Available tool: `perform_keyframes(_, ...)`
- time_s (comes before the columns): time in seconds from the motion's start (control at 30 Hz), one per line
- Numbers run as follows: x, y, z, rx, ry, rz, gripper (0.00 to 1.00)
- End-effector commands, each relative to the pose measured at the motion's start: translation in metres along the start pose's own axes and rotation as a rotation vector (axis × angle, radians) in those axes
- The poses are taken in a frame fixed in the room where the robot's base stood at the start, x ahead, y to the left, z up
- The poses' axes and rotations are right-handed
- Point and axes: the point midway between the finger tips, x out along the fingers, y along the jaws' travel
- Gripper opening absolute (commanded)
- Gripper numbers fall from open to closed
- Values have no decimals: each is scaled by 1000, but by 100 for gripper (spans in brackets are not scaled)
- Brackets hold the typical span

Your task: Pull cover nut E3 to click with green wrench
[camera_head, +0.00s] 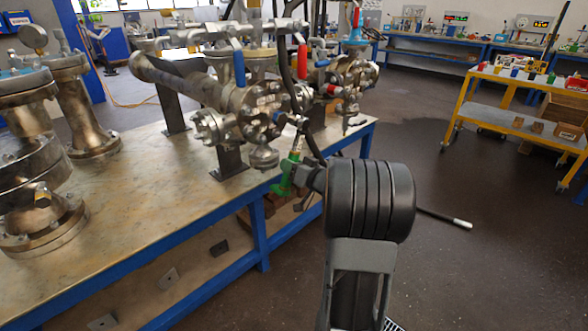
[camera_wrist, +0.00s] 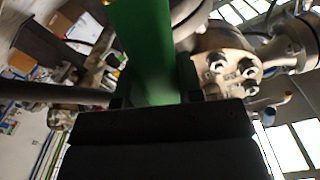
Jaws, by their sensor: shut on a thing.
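The green wrench (camera_head: 289,172) shows in the head view at the end of my arm, near the bench's front right edge. In the wrist view the green wrench (camera_wrist: 145,60) runs up from my gripper (camera_wrist: 150,100), which is shut on it. Flanged vessels and valves (camera_head: 250,100) stand on the bench just beyond the wrench. In the wrist view a round flange with several nuts (camera_wrist: 228,70) lies right of the wrench. I cannot tell which nut is E3, or whether the wrench's head is on a nut; that end is hidden or too small.
The bench (camera_head: 130,215) has a pale top and blue frame. Two large flanged columns (camera_head: 85,105) (camera_head: 35,180) stand at its left. A yellow cart (camera_head: 500,120) with small items stands at the right. The floor (camera_head: 480,270) right of my arm is mostly clear.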

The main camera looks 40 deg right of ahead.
Motion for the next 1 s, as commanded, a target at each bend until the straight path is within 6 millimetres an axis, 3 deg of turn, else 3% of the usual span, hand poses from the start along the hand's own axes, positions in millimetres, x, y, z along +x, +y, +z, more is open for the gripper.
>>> perform_keyframes(1.0, 16, -2, -1, -1, 1, -4, 6)
